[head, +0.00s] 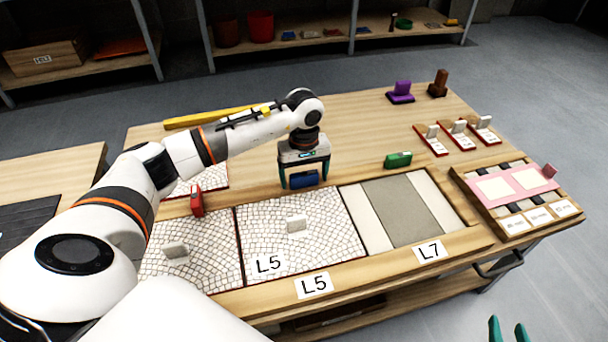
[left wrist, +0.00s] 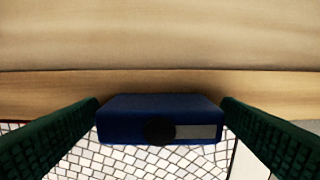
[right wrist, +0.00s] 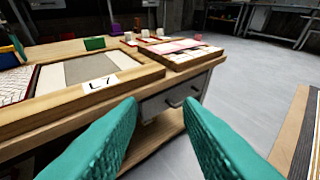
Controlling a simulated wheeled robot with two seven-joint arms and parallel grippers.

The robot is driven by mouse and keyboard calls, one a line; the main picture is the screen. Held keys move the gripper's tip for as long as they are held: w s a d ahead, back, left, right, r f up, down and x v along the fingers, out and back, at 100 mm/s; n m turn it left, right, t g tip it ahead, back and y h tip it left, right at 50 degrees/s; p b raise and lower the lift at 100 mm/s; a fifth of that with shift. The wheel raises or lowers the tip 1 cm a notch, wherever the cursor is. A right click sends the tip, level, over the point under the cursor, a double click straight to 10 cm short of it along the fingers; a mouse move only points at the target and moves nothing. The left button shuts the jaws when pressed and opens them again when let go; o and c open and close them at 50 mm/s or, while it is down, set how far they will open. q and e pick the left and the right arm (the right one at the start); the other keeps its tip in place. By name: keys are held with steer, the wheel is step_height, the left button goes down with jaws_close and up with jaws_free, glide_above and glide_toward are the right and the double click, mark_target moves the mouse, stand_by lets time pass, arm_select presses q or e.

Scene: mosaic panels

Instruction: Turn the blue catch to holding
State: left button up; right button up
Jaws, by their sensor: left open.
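The blue catch (head: 304,179) sits on the wooden strip at the back edge of the L5 mosaic panel (head: 330,238). In the left wrist view the blue catch (left wrist: 160,118) shows a dark round knob and a grey bar on its near face. My left gripper (head: 305,182) is open, with one finger on each side of the catch. In the left wrist view its fingers (left wrist: 160,112) stand close to the catch's two ends; I cannot tell whether they touch it. My right gripper (head: 508,332) is open and empty, off the table's front right; it also shows in the right wrist view (right wrist: 160,105).
A red catch (head: 197,200) and a green catch (head: 398,160) sit along the same strip. The L7 panel (head: 400,212) lies to the right, beside a tray with a pink plate (head: 512,185). A yellow bar (head: 210,118) lies behind my left arm.

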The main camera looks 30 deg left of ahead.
arm_select(q)
steer(key=shift+c, duration=0.6)
steer(key=c, duration=0.9)
steer(key=shift+o, duration=0.2)
